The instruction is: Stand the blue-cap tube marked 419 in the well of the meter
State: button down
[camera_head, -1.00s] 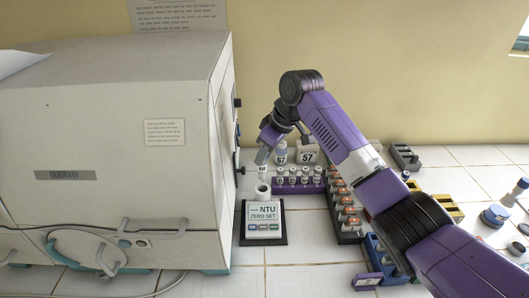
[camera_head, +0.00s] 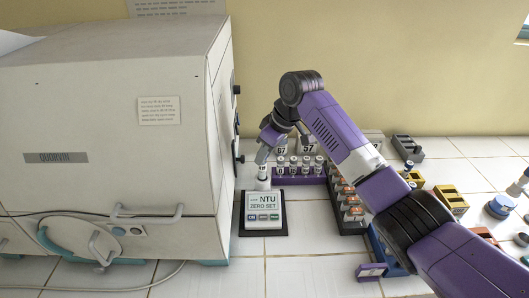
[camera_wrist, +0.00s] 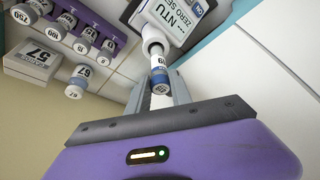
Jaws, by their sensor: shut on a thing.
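My gripper (camera_wrist: 166,98) is shut on a blue-cap tube (camera_wrist: 160,78) with a white label; its number is only partly legible. The tube's lower end is at the mouth of the white well (camera_wrist: 152,38) of the meter, and overlaps the well in the wrist view. I cannot tell how deep it sits. In the head view the tube (camera_head: 262,171) stands roughly upright directly over the well (camera_head: 262,184). The meter (camera_head: 264,211) shows "NTU ZERO SET" and stands on a dark base beside the incubator.
The incubator (camera_head: 110,140) stands close on the left. A purple rack (camera_head: 298,180) of labelled vials is right behind the meter, with a tube marked 67 (camera_wrist: 78,80) and a block marked 57 (camera_wrist: 34,60). An orange-capped rack (camera_head: 348,208) is further right. Tiles in front are clear.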

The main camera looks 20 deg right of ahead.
aim_at(265, 178)
jog(key=shift+f+b, duration=1.2)
jog(key=shift+f, duration=2.1)
jog(key=c, duration=1.1)
grip_release()
jog(key=shift+b+v, duration=0.5)
jog(key=shift+v, duration=3.4)
